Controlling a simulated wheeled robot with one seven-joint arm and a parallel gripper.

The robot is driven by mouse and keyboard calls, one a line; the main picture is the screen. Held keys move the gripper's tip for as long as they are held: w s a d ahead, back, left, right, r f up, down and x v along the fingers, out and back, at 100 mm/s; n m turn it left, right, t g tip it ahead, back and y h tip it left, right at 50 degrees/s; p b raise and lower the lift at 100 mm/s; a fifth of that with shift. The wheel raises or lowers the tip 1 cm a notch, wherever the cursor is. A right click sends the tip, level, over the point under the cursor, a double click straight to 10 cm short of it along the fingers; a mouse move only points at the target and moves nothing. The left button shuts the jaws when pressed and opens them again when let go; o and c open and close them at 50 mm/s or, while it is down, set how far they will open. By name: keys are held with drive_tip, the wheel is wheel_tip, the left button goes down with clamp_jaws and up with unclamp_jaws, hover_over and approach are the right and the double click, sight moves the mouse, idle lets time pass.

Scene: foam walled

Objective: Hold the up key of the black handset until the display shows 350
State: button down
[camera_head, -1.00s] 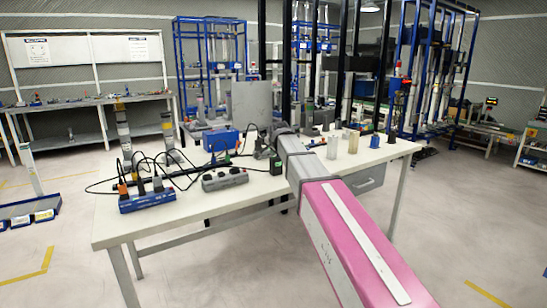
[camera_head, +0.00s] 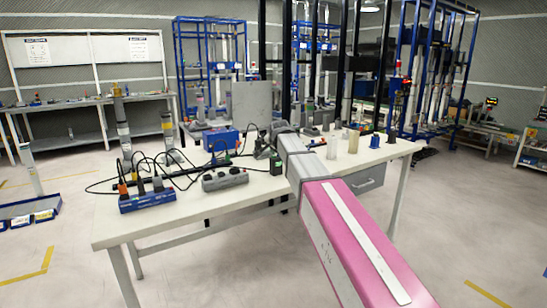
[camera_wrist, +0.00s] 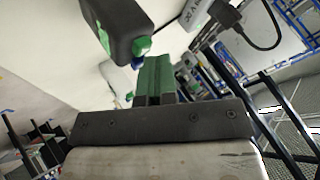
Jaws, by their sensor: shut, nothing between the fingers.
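A dark, rounded block, probably the black handset (camera_wrist: 118,28), shows at the top of the wrist view, cut off by the frame edge. A small green knob sits at its lower right corner, with a bit of blue below it. I cannot read a display or make out the up key. My gripper (camera_wrist: 154,72) has green fingertips that are shut and empty. They are just below the green knob in the picture; I cannot tell whether they touch anything. In the head view my arm hides the fingertips. A small black object (camera_head: 276,166) stands beside the arm's end.
The white table (camera_head: 235,203) carries a blue power strip (camera_head: 147,202), a grey socket block (camera_head: 225,180) and loose black cables. Pale cylinders (camera_head: 353,142) stand to the right of my arm. A black plug (camera_wrist: 231,16) with a cable is near the wrist view's top.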

drive_tip(key=shift+r, duration=0.65)
drive_tip(key=shift+r, duration=0.15)
drive_tip(key=shift+r, duration=2.4)
